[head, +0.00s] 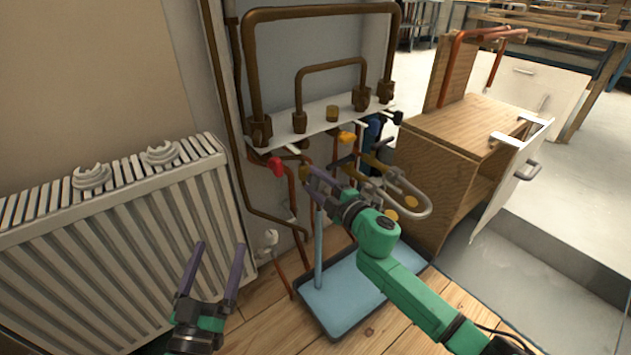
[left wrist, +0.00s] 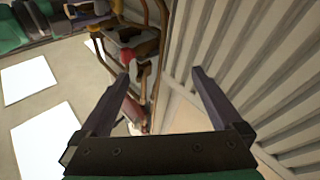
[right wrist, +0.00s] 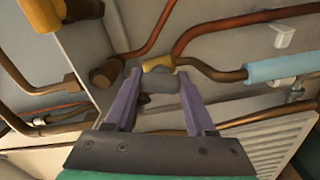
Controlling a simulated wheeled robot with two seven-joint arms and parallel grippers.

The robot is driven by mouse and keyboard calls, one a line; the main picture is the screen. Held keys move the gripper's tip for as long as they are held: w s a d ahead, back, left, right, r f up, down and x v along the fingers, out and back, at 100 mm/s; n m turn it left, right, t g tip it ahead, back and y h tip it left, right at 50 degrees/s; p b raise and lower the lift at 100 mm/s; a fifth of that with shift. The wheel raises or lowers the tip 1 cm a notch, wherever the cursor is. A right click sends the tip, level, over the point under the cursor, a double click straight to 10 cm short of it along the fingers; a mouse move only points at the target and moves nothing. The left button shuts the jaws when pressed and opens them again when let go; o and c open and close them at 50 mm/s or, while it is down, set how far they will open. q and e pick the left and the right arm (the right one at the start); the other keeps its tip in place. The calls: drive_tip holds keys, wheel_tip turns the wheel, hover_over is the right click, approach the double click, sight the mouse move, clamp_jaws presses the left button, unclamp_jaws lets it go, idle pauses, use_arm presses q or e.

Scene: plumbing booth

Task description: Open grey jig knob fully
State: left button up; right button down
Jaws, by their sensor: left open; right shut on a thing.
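My right gripper (head: 318,178) reaches in among the pipes under the white plate. In the right wrist view its fingers (right wrist: 159,84) are closed on the sides of a small grey piece (right wrist: 162,84), which looks like the grey jig knob. A yellow fitting (right wrist: 158,63) sits just beyond it on a copper pipe. In the head view the knob is hidden by the gripper, so its turn angle cannot be told. My left gripper (head: 217,250) is open and empty in front of the radiator; its spread fingers also show in the left wrist view (left wrist: 160,80).
A red knob (head: 276,165), a yellow knob (head: 347,137) and a black knob (head: 397,117) sit close by under the plate (head: 322,117). A blue tray (head: 345,300) lies on the floor below. The radiator (head: 120,240) stands left, a wooden cabinet (head: 450,150) right.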

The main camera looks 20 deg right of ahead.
drive_tip(key=shift+n, duration=0.7)
drive_tip(key=shift+f+n, duration=0.1)
drive_tip(key=shift+n, duration=0.7)
use_arm(q)
drive_tip(key=shift+w+r+t, duration=0.2)
drive_tip(key=shift+r+t, duration=0.2)
drive_tip(key=shift+r, duration=0.5)
use_arm(e)
drive_tip(key=shift+n, duration=0.4)
use_arm(q)
drive_tip(key=shift+a, duration=0.1)
use_arm(e)
drive_tip(key=shift+c, duration=1.2)
unclamp_jaws()
use_arm(q)
drive_tip(key=shift+f, duration=0.15)
drive_tip(key=shift+s+f, duration=0.1)
